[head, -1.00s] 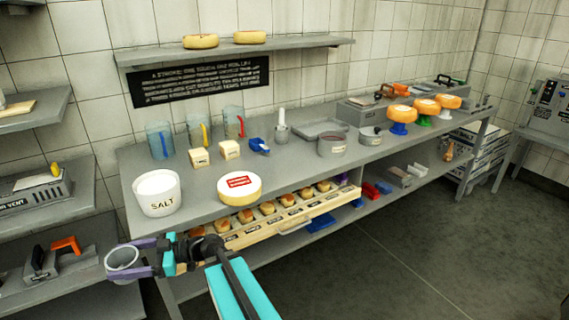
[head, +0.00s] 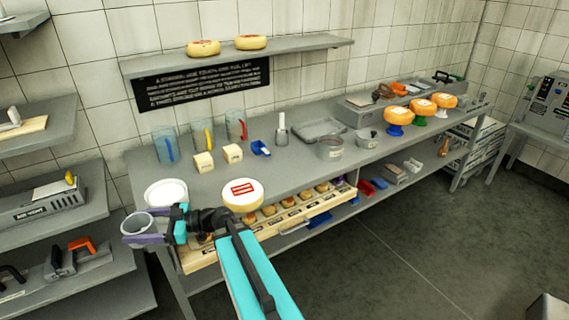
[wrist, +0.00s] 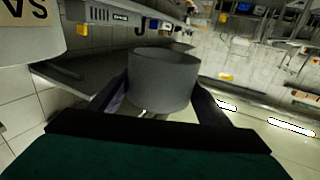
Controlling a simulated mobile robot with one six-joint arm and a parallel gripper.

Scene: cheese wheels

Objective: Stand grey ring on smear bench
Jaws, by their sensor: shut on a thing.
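My gripper (head: 140,232) has purple fingers and is shut on the grey ring (head: 137,223), a short open cylinder. The fingers clasp its sides, and it is held in the air in front of the left end of the long grey bench (head: 285,178). In the wrist view the grey ring (wrist: 163,82) sits between the two dark fingers (wrist: 163,103), tilted with its rim showing. No readable label shows which surface is the smear bench.
On the long bench stand a white tub (head: 166,192), a red-labelled cheese (head: 243,203), jugs (head: 204,137) and grey pots (head: 331,152). A drawer of small cheeses (head: 268,225) juts below its front edge. Grey shelves (head: 100,203) stand at left.

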